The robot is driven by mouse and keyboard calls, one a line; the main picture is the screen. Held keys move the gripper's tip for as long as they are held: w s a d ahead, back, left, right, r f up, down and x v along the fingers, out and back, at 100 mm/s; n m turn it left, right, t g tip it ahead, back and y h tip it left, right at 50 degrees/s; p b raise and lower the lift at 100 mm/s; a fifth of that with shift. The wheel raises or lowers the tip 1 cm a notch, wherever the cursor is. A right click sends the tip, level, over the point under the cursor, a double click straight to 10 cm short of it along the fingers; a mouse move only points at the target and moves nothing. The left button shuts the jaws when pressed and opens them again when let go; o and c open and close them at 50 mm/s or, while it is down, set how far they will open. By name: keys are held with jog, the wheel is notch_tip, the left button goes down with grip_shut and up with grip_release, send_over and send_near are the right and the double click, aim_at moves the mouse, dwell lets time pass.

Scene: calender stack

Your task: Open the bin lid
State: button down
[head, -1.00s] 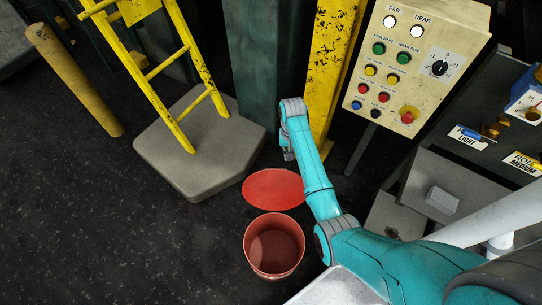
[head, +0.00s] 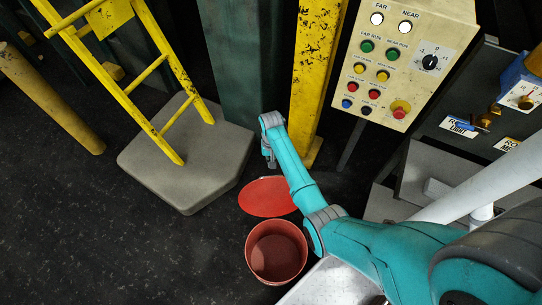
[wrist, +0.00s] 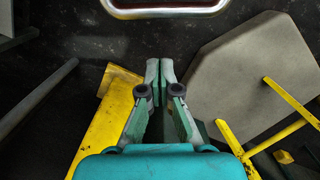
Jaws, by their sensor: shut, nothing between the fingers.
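The round red bin (head: 262,275) stands on the dark floor at the bottom middle of the head view. Its mouth is uncovered and I see down inside. The red lid (head: 265,198) is raised off the mouth, behind the bin's far rim; the hinge cannot be made out. My gripper (head: 271,165) is beyond the lid in the head view, apart from it, pointing down. In the wrist view my gripper (wrist: 159,66) has its fingers together with nothing between them. A pale curved rim at that view's top edge may belong to the lid or bin.
A yellow ladder (head: 152,75) on a grey base (head: 190,160) stands left of my gripper. A yellow post (head: 315,80) is close behind it. The control panel (head: 412,60) and a dark bench are at right.

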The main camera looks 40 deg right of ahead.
aim_at(273, 178)
jog(key=shift+s+a+f, duration=0.1)
jog(key=shift+s+a, duration=0.5)
jog(key=shift+s, duration=0.2)
jog(key=shift+s+a, duration=0.55)
jog(key=shift+s, duration=0.2)
jog(key=shift+t+h, duration=0.7)
jog(key=shift+t, duration=0.2)
jog(key=shift+s+a+r, duration=0.3)
jog(key=shift+s+a, duration=0.15)
jog(key=shift+s, duration=0.15)
jog(key=shift+s+a+r, duration=0.25)
jog(key=shift+s+a, duration=0.15)
jog(key=shift+s, duration=0.2)
jog(key=shift+s+a+r, duration=0.3)
jog(key=shift+s+a, duration=0.15)
jog(key=shift+s, duration=0.15)
jog(key=shift+r, duration=0.2)
jog(key=r, duration=0.8)
jog(key=s+r, duration=0.1)
jog(key=r, duration=0.2)
jog(key=shift+a+r, duration=0.35)
jog(key=shift+r, duration=0.05)
jog(key=shift+f, duration=0.1)
